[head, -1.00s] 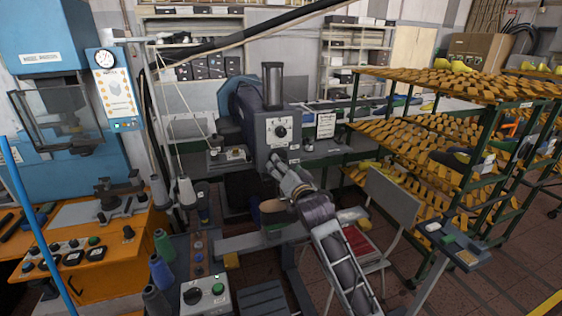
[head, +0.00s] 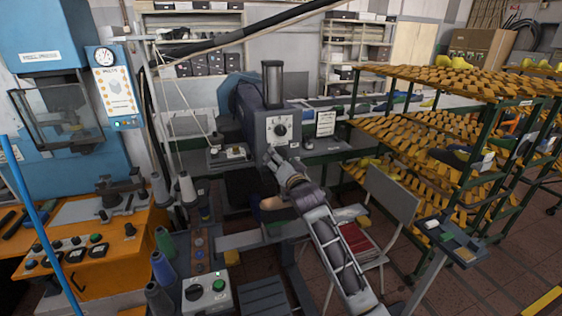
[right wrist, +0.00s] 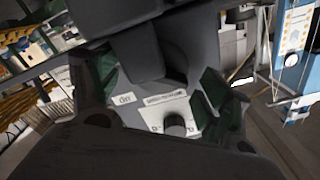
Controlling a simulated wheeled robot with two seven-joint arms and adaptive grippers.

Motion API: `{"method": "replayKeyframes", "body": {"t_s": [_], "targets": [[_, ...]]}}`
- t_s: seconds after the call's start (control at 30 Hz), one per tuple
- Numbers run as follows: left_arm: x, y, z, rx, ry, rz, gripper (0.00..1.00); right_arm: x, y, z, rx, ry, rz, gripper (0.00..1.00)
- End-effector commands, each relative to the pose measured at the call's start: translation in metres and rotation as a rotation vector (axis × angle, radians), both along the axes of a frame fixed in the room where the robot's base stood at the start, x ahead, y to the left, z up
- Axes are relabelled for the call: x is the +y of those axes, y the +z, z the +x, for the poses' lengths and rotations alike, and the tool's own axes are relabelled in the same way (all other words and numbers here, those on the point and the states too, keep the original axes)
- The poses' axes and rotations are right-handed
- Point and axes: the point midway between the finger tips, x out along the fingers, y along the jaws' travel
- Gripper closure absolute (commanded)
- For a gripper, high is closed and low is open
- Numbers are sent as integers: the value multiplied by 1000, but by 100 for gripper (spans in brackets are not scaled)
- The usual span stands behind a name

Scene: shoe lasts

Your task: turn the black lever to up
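A round black knob-like lever (head: 280,130) sits on a pale dial plate on the front of the grey machine (head: 262,113). In the right wrist view, a dark knob (right wrist: 174,125) stands on the white labelled plate (right wrist: 150,112), partly hidden by my gripper's body; its pointing direction is hard to tell. My right gripper (head: 277,157) is just below the dial in the head view, facing the machine front. Its dark green finger pads (right wrist: 157,85) are spread apart on both sides of the plate, with nothing held. My left gripper is not in view.
A grey chair (head: 390,195) with a red item and a green shelf rack (head: 487,150) stand to the right. A switch box (head: 206,293) and thread cones (head: 163,268) are low in front. An orange bench (head: 105,255) is at left.

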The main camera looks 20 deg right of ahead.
Motion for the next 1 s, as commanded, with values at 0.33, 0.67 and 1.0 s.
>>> {"method": "replayKeyframes", "body": {"t_s": [0.33, 0.67, 1.0], "targets": [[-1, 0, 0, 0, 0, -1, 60, 0, 0, 0, 0, 0, 0, 67], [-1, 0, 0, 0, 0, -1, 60, 0, -1, 0, 0, 0, -31, 67], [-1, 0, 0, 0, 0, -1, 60, 0, -1, 0, -5, 0, -205, 67]]}}
